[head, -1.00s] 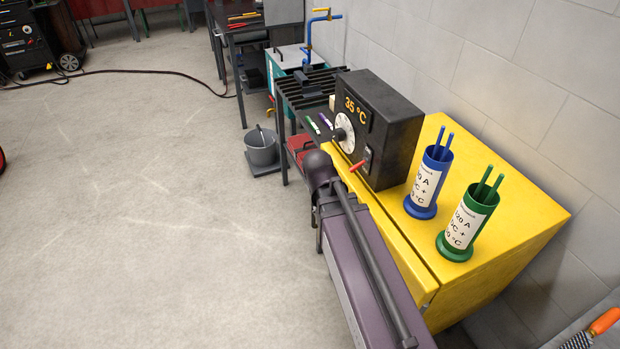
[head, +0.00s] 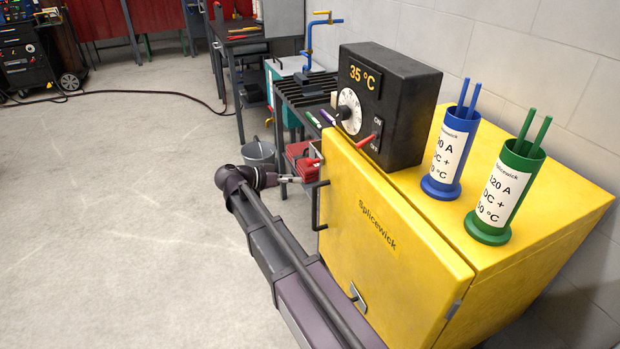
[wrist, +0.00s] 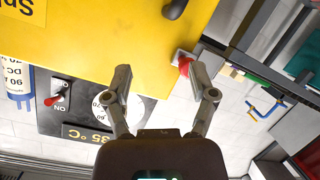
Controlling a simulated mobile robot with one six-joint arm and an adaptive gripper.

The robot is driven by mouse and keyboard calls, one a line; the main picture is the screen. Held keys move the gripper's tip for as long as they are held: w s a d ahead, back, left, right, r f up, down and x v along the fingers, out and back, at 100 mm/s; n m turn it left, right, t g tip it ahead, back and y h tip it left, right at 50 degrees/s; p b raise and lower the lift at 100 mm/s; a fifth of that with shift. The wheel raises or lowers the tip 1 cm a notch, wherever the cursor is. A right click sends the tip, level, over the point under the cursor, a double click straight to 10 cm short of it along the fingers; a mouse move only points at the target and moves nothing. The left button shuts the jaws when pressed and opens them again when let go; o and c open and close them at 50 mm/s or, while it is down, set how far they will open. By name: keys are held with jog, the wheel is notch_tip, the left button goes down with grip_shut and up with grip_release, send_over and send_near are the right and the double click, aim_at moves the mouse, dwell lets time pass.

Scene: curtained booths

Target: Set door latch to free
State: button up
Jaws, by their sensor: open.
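The yellow cabinet (head: 375,235) has a closed-looking door with a black handle (head: 319,205) on its left edge. A red latch lever on a grey plate (head: 315,162) is at the door's top left edge, small in the head view. In the wrist view the red latch (wrist: 184,66) shows close to the right fingertip, and its plate partly hides behind that finger. My gripper (wrist: 160,76) is open and empty, fingers spread in front of the door's edge. In the head view my gripper (head: 291,180) is just left of the latch. I cannot tell whether it touches.
A black oven box (head: 405,95) with a dial and a red ON/OFF switch (head: 367,141) stands on the cabinet. Blue (head: 440,180) and green (head: 490,228) rod holders stand beside it. A rack table (head: 300,97) is behind, a bucket (head: 258,153) on the floor.

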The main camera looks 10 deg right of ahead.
aim_at(307, 164)
jog(key=w+a+m+t+h+b, duration=0.1)
jog(key=w+a+m+h+b, duration=0.2)
jog(key=a, duration=0.3)
jog(key=shift+w+a+t+b, duration=0.25)
jog(key=shift+a+t+b, duration=0.15)
jog(key=shift+b, duration=0.1)
jog(key=x, duration=1.3)
jog(key=shift+w+d, duration=0.1)
jog(key=shift+d, duration=0.3)
